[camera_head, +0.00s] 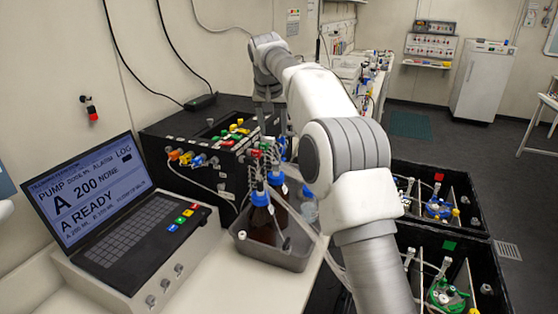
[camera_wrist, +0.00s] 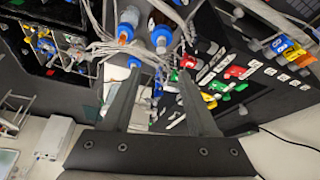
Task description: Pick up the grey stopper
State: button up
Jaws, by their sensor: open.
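I cannot pick out the grey stopper with certainty in either view. Small pale round pieces (camera_head: 286,243) show at the grey tray (camera_head: 268,254), but I cannot tell what they are. My gripper (camera_head: 268,118) is above the black pump unit, behind the bottles, partly hidden by my arm. In the wrist view my gripper (camera_wrist: 158,78) is open, with its two dark fingers apart and nothing visibly held between them. Tubing and blue-capped bottles (camera_wrist: 128,25) show beyond the fingertips.
Brown bottles with blue caps (camera_head: 261,198) stand in the grey tray with tubing above. The black pump unit (camera_head: 205,185) with coloured connectors is behind. A laptop (camera_head: 130,215) is at left. Black boxes (camera_head: 440,260) holding vessels are at right. Open floor lies beyond.

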jog(key=w, duration=0.1)
send_near(276, 163)
jog(key=x, duration=0.5)
jog(key=shift+w+d+f+p, duration=0.1)
jog(key=shift+f+p, duration=0.05)
jog(key=shift+p, duration=0.15)
jog(key=shift+p+x, duration=0.7)
jog(key=shift+x, duration=2)
grip_shut()
